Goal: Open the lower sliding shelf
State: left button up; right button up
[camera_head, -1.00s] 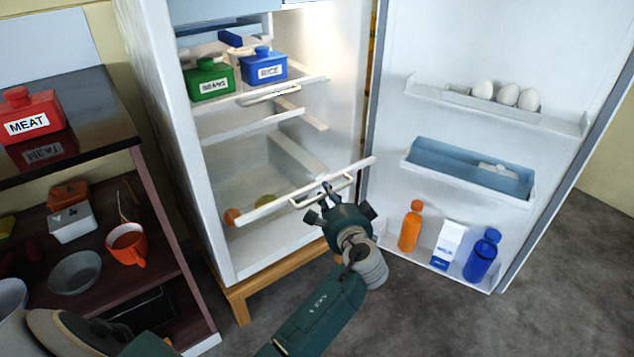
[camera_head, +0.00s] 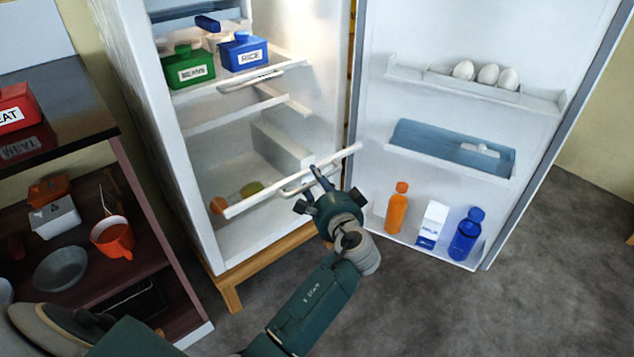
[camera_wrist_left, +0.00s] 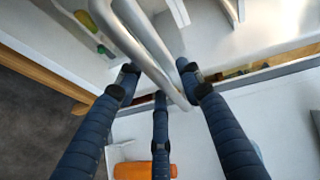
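The lower sliding shelf (camera_head: 242,207) has a white front rail, seen low in the fridge in the head view. The rail stands out slightly from the fridge body, and its right end overlaps the door edge. Its handle (camera_head: 296,188) is a pale bar, also large in the left wrist view (camera_wrist_left: 150,45). My left gripper (camera_head: 321,180) is at this handle. My right gripper is not in view.
The fridge door (camera_head: 460,40) stands wide open on the right, with bottles in its bottom rack (camera_head: 420,248). An upper shelf (camera_head: 285,63) holds the beans and rice boxes. A dark side shelf unit (camera_head: 175,270) stands left. Grey floor (camera_head: 540,250) is free at the right.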

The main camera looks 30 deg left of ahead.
pick_arm(q)
jog(key=v, duration=0.7)
jog(key=shift+s, duration=0.15)
jog(key=shift+d, duration=0.1)
